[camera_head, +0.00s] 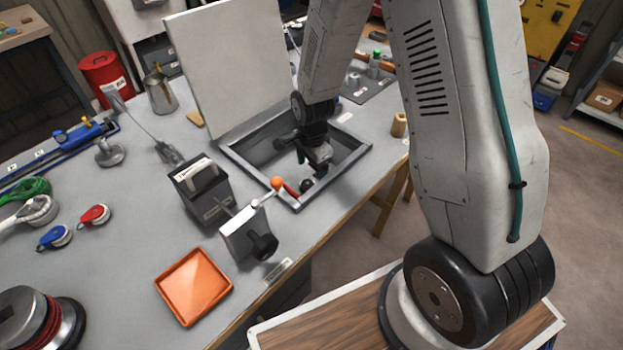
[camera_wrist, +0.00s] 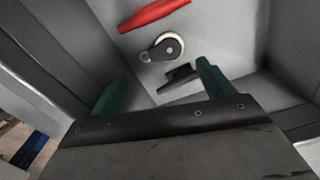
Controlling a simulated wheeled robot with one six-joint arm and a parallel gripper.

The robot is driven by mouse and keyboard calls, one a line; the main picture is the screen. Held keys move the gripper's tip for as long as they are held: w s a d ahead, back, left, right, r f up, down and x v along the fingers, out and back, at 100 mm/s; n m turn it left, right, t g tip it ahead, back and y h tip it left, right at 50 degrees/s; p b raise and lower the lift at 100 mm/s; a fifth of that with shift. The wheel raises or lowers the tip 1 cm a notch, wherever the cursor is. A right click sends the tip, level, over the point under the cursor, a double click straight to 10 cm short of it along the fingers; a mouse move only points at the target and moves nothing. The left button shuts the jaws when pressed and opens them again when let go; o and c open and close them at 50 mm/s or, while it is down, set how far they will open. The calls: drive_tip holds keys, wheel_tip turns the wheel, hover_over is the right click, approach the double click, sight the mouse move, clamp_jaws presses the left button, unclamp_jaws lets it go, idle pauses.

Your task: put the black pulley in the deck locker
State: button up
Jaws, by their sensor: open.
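The deck locker (camera_head: 365,152) is a grey-framed recessed box in the bench, with its pale lid (camera_head: 232,62) standing open behind it. My gripper (camera_head: 316,168) is down inside the locker opening, its green fingers (camera_wrist: 163,75) apart with nothing between them. The black pulley (camera_wrist: 167,47), a round dark-cheeked block with a pale rim, lies on the locker floor ahead of the fingertips and apart from them. It also shows in the head view (camera_head: 306,185) as a small dark round shape. My wrist hides part of the locker's inside in the head view.
A red object (camera_wrist: 153,14) and a small black piece (camera_wrist: 178,77) also lie in the locker. An orange-knobbed lever (camera_head: 277,183) stands close by its front left corner. An orange tray (camera_head: 194,287), a blue pulley (camera_head: 54,238) and a red pulley (camera_head: 95,216) are on the bench.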

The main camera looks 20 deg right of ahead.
drive_tip(key=shift+r, duration=2.35)
